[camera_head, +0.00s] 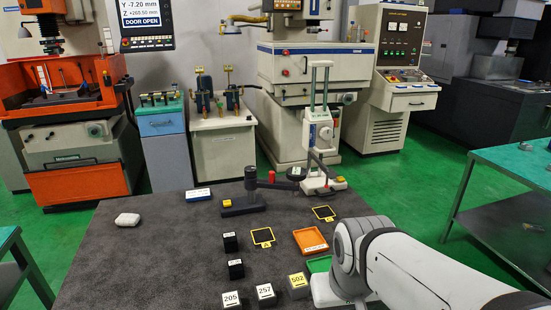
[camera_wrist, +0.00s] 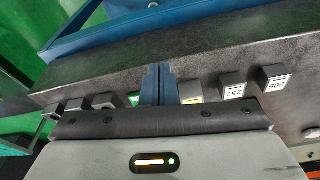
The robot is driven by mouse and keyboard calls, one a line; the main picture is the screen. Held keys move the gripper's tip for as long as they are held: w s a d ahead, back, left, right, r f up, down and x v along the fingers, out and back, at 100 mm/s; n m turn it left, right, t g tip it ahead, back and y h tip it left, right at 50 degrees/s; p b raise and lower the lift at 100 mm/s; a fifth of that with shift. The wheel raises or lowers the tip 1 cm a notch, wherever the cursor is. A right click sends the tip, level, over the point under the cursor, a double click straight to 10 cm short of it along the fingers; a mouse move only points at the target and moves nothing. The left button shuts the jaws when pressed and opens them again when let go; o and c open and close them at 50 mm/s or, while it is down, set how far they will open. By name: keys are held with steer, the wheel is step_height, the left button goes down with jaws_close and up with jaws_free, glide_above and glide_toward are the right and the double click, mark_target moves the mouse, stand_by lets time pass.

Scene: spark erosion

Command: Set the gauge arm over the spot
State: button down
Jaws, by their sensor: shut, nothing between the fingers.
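The gauge arm (camera_head: 275,184) is a dark bar reaching right from a post on a dark base (camera_head: 243,206) with a yellow block on it. Two yellow-framed black squares lie on the mat, one near the middle (camera_head: 262,237) and one further right (camera_head: 324,213); I cannot tell which is the spot. The head is over neither. My gripper shows in the wrist view (camera_wrist: 159,70), its blue fingers shut and empty, away from the gauge arm.
Blocks marked 205 (camera_head: 231,299), 257 (camera_head: 263,295) and 502 (camera_head: 297,285) stand at the mat's front. Two small black blocks stand left of the near square. An orange tray (camera_head: 310,241) and a green tray (camera_head: 318,264) lie right. The white stand (camera_head: 320,130) rises behind. The left mat is mostly clear.

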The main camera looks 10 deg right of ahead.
steer(key=w+r+m+p, duration=0.1)
steer(key=w+r+p, duration=0.2)
steer(key=w+r, duration=0.8)
steer(key=w+r+m+p, duration=0.2)
steer(key=w+r+p, duration=0.1)
steer(key=w, duration=1.4)
steer(key=w+r+m+h+p, duration=0.1)
steer(key=w+p, duration=0.3)
steer(key=w, duration=1.3)
steer(key=shift+w+d+r+m+t+h, duration=0.3)
steer(key=shift+w+d+r+m+t, duration=0.15)
steer(key=shift+r, duration=0.45)
steer(key=shift+s, duration=0.1)
steer(key=shift+f, duration=0.1)
step_height(320, 180, down, 9)
steer(key=p, duration=0.3)
steer(key=shift+s+a, duration=0.15)
steer(key=shift+s, duration=0.15)
